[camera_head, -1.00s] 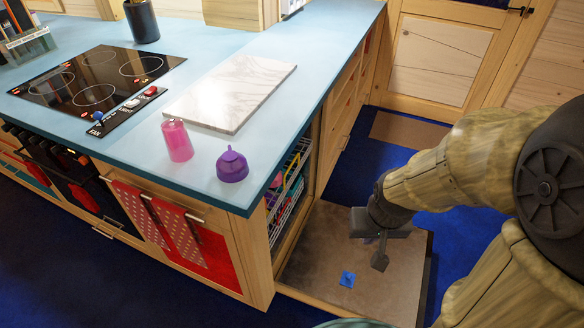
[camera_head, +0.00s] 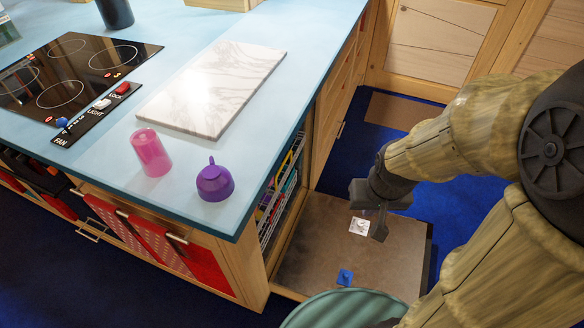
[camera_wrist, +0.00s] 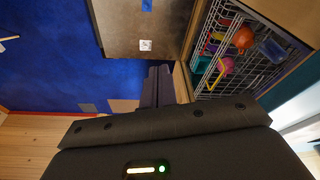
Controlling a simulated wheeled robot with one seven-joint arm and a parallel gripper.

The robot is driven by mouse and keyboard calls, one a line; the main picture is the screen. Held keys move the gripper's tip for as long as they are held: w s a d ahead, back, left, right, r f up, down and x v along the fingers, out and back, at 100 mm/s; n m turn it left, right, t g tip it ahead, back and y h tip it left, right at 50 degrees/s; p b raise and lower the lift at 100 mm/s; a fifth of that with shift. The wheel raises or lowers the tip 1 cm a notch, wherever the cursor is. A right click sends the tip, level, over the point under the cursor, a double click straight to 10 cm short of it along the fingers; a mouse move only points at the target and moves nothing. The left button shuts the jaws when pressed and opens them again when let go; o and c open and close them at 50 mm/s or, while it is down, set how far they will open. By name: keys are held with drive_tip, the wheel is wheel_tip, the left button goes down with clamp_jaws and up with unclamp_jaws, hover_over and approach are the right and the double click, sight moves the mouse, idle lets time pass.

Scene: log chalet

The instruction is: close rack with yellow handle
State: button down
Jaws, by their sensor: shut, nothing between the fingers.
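My gripper (camera_head: 380,228) is shut and empty, above the lowered brown door panel (camera_head: 320,245) at the end of the counter. In the wrist view its dark fingers (camera_wrist: 160,86) show to the left of the wire rack (camera_wrist: 262,50), apart from it. The rack stands inside the cabinet opening and holds several coloured dishes, including an orange one and a pink one. A yellow piece (camera_wrist: 216,80) shows along the rack; I cannot tell if it is the handle. In the head view the rack (camera_head: 278,200) is mostly hidden by the counter.
The lowered door carries a white label (camera_head: 359,226) and a blue piece (camera_head: 345,277). Blue floor (camera_head: 440,235) is free on the right.

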drive_tip(key=w+a+f+m+g+y+b, duration=0.2)
drive_tip(key=w+a+f+m+y+b, duration=0.2)
drive_tip(key=w+f+m, duration=0.35)
drive_tip(key=w+a+f+m+g+y+b, duration=0.1)
drive_tip(key=w+a+f+m+y+b, duration=0.3)
drive_tip(key=w+f, duration=0.55)
drive_tip(key=w+d+f+m+t+y+b, duration=0.3)
drive_tip(key=w+f+m+t+y+b, duration=0.2)
drive_tip(key=w+m, duration=0.5)
wheel_tip(320, 180, down, 2)
drive_tip(key=shift+w+f+t+y, duration=0.15)
drive_tip(key=shift+w+t+y, duration=0.25)
drive_tip(key=shift+w+y, duration=0.4)
drive_tip(key=shift+s+m, duration=0.15)
drive_tip(key=shift+m, duration=0.1)
drive_tip(key=shift+a, duration=0.1)
